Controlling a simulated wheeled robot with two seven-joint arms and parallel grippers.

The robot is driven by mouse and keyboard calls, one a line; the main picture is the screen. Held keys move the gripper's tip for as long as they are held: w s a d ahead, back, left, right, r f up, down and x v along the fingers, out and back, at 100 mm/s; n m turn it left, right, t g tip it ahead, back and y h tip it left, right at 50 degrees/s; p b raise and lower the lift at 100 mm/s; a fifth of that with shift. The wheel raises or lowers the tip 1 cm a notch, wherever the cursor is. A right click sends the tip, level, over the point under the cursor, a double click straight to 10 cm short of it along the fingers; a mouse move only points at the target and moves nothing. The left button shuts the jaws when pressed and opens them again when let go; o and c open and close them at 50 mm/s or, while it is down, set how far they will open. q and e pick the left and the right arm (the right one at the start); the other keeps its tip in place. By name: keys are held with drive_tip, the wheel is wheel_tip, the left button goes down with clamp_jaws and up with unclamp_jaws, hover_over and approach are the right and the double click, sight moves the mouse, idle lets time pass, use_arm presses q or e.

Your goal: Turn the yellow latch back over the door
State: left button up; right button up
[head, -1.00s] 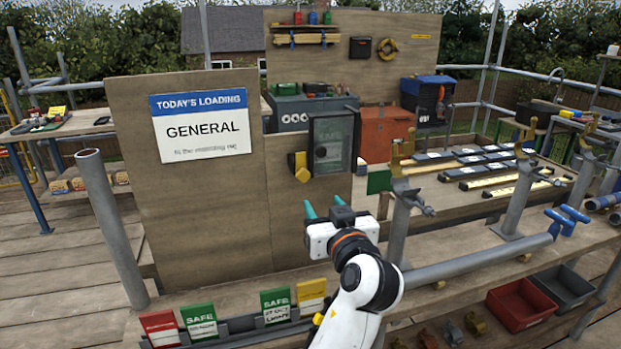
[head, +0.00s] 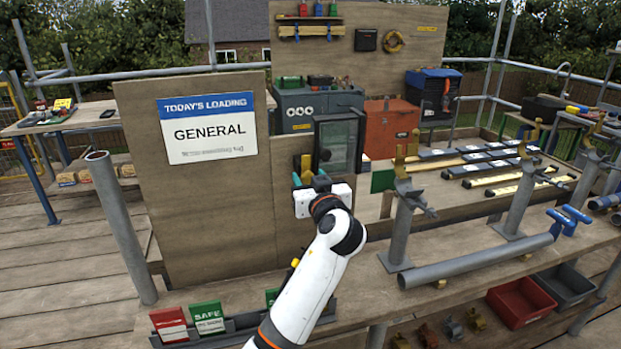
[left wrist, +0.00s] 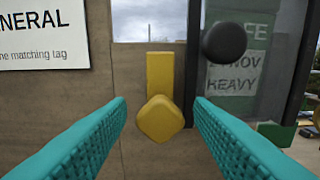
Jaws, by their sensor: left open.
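The yellow latch (left wrist: 160,118) is on the plywood board just left of the door in the left wrist view. It has an upright bar with a diamond-shaped knob at its lower end. It also shows in the head view (head: 303,162), partly behind my gripper. The dark-framed glass door (head: 337,145) stands right of the latch; its round black knob (left wrist: 224,41) shows in the left wrist view. My left gripper (head: 311,180) is open, its teal fingers on either side of the latch in the wrist picture. I cannot tell whether the tips reach around it.
A sign board (head: 205,128) reading GENERAL is left of the latch. Upright grey posts (head: 402,225) and a long grey pipe (head: 475,262) stand and lie on the bench to the right. Red and green tags (head: 207,317) stand at the front.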

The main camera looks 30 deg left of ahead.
use_arm(q)
drive_tip(key=c, duration=1)
drive_tip(key=shift+o, duration=0.2)
drive_tip(key=shift+m, duration=0.3)
drive_tip(key=m+p, duration=0.5)
drive_tip(key=m, duration=0.3)
drive_tip(key=m+p, duration=0.6)
drive_tip(key=m, duration=0.3)
drive_tip(key=shift+d+f, duration=0.1)
drive_tip(key=shift+f, duration=0.1)
drive_tip(key=shift+f+m, duration=0.1)
drive_tip(key=shift+m, duration=0.3)
